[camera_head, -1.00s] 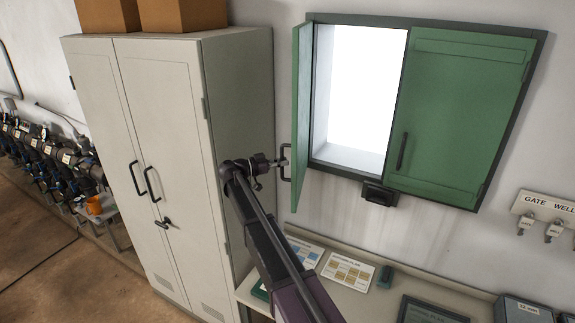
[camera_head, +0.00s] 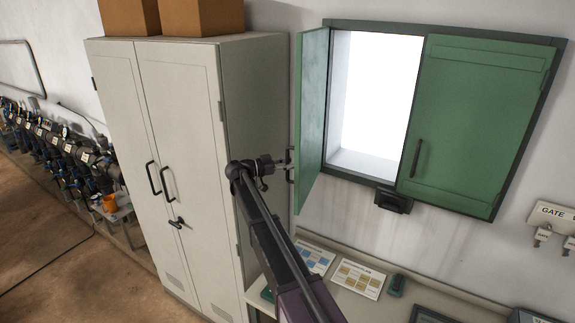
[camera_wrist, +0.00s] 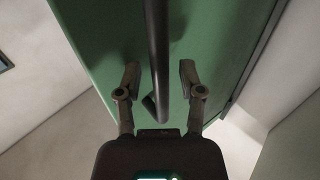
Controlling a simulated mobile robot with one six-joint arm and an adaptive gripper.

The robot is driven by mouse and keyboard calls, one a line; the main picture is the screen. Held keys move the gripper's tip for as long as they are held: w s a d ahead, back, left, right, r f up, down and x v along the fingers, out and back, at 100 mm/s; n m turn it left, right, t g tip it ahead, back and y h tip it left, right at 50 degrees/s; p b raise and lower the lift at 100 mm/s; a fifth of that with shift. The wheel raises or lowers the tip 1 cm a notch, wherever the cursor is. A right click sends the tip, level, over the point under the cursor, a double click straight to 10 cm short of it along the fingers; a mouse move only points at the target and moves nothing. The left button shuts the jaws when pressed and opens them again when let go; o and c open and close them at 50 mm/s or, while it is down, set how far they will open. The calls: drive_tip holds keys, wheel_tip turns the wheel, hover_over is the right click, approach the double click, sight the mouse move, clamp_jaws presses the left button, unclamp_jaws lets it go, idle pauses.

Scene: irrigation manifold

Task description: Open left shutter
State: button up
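The left shutter (camera_head: 312,110) is a green panel standing swung out from the window frame, with the bright opening (camera_head: 375,95) bare beside it. Its dark bar handle (camera_head: 290,165) is on the outer face, near the lower free edge. My gripper (camera_head: 282,164) is at this handle, left of the shutter. In the wrist view the handle (camera_wrist: 157,50) runs between the two fingers of my gripper (camera_wrist: 159,78). The fingers are spread, with a gap on both sides of the bar. The right shutter (camera_head: 470,120) is closed.
A tall pale cabinet (camera_head: 180,150) stands close to the left of the shutter, with boxes (camera_head: 200,15) on top. A bench with printed sheets (camera_head: 360,280) lies below the window. A dark block (camera_head: 393,200) sticks out under the window frame.

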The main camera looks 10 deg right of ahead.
drive_tip(key=shift+a, duration=0.2)
drive_tip(key=s+a, duration=0.1)
drive_tip(key=a, duration=1)
drive_tip(key=shift+a, duration=0.35)
